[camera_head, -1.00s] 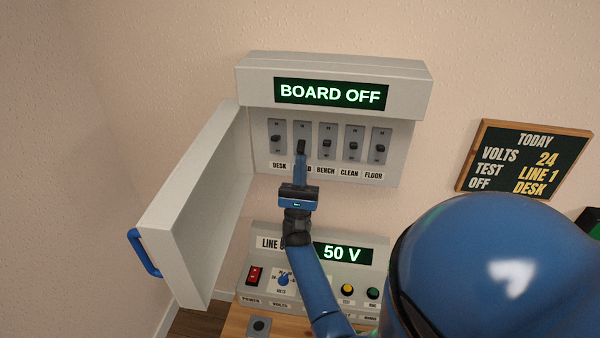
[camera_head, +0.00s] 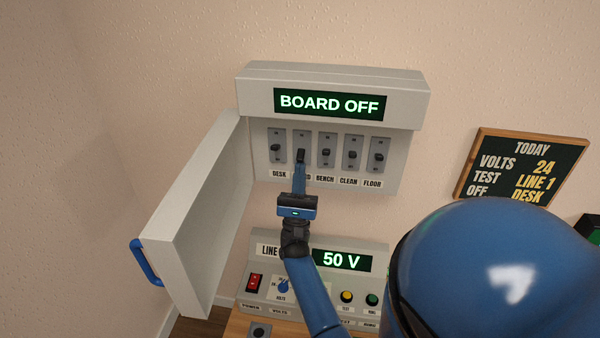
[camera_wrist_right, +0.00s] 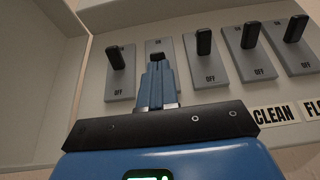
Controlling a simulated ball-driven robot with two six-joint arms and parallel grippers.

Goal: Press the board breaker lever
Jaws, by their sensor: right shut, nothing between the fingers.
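The breaker panel (camera_head: 395,165) hangs on the wall with a row of several levers; its display (camera_head: 330,104) reads BOARD OFF. My right gripper (camera_head: 300,156) is shut and empty, with its fingertips at the second lever from the left, whose label is partly covered by the gripper. In the right wrist view the gripper (camera_wrist_right: 157,62) is in front of that switch's plate (camera_wrist_right: 176,47), and its tips hide most of the lever. I cannot tell whether they touch. The desk lever (camera_head: 276,147) is just left of the gripper. My left gripper is out of view.
The panel's door (camera_head: 195,220) with a blue handle (camera_head: 146,262) stands open at the left. Below is a line unit with a display (camera_head: 342,260) reading 50 V, a red switch (camera_head: 255,283) and buttons. A chalkboard (camera_head: 525,168) hangs at the right.

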